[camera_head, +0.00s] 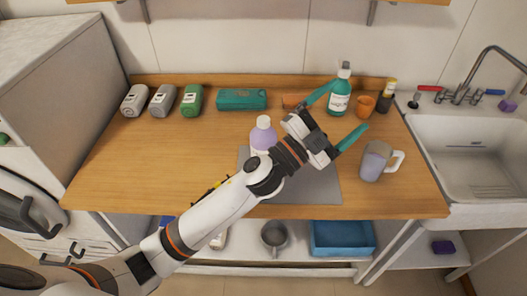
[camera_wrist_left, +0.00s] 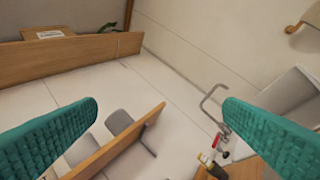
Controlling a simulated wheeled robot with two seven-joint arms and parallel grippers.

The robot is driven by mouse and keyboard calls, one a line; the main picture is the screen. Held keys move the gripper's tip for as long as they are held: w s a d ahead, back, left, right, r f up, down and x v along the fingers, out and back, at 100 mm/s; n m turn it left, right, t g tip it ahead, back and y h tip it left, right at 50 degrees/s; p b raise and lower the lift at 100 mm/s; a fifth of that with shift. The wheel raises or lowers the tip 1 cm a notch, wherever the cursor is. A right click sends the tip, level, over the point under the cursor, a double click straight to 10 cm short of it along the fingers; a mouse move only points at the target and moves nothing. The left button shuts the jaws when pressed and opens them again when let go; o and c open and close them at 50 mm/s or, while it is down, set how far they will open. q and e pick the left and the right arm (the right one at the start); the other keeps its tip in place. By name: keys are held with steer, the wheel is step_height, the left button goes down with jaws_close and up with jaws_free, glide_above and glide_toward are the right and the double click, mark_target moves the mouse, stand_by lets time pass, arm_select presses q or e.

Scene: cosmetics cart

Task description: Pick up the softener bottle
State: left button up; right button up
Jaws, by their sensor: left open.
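A lilac bottle with a white cap (camera_head: 262,138) stands upright on the counter, partly hidden behind my left arm. A teal pump bottle with a white label (camera_head: 340,100) stands at the back right. No readable label tells which is the softener bottle. My left gripper (camera_head: 348,106) is open, with its teal fingers spread above the counter in front of the teal pump bottle. The lilac bottle is behind its wrist, not between the fingers. My right gripper is not in view.
Several containers (camera_head: 162,100) and a teal box (camera_head: 241,99) line the back left. A lilac mug (camera_head: 376,161), an orange cup (camera_head: 365,106) and a dark bottle (camera_head: 387,96) are at right. A grey mat (camera_head: 318,188) lies under my arm. The counter's left front is clear.

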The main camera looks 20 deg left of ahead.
arm_select(q)
steer(key=s+d+r+m+g+h, duration=0.2)
steer(key=d+m+g+h, duration=0.45)
steer(key=m+g, duration=0.55)
steer(key=m+g+y, duration=0.5)
steer(key=m+y, duration=0.1)
steer(key=y, duration=1.6)
glide_toward(264, 119)
steer(key=shift+w+a+f, duration=0.15)
steer(key=shift+a+f, duration=0.15)
steer(key=shift+a, duration=0.15)
step_height(264, 119, down, 5)
steer(key=shift+f+p, duration=0.1)
steer(key=shift+p, duration=1.1)
steer(key=shift+d+f, duration=0.1)
steer(key=shift+f, duration=0.55)
steer(key=shift+d+f+p, duration=0.1)
steer(key=shift+f+p, duration=0.2)
steer(key=shift+p, duration=0.25)
steer(key=f, duration=0.1)
steer(key=f+p, duration=0.2)
steer(key=shift+d+f, duration=0.3)
steer(key=shift+f, duration=0.5)
steer(key=c, duration=1.7)
